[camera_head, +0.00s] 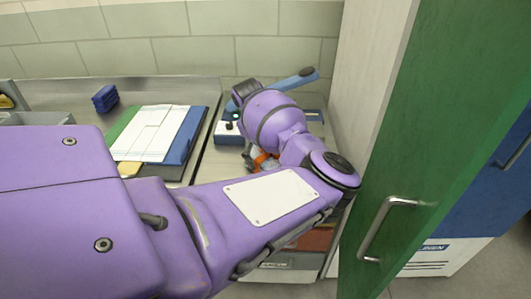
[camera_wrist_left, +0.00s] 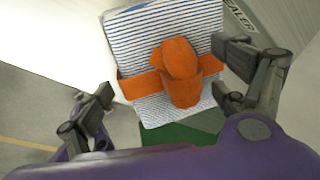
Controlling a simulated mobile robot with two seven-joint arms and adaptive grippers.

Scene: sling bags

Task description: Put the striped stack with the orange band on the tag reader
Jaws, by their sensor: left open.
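The striped stack (camera_wrist_left: 145,52) is white with thin dark stripes. An orange band (camera_wrist_left: 140,87) crosses it, with a raised orange loop in the middle. In the left wrist view it lies between the spread fingers of my left gripper (camera_wrist_left: 166,88), which is open; I cannot tell whether the fingers touch it. In the head view only a bit of orange (camera_head: 262,160) shows below my purple wrist, and my arm hides the rest of the stack. I cannot pick out the tag reader with certainty. My right gripper is not in view.
A sealer with a blue handle (camera_head: 292,80) stands behind my wrist. A clipboard-like blue board with white sheets (camera_head: 155,132) lies left on the steel counter. A dark blue stack (camera_head: 105,97) sits behind it. A green cabinet door (camera_head: 430,130) with a metal handle stands close on the right.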

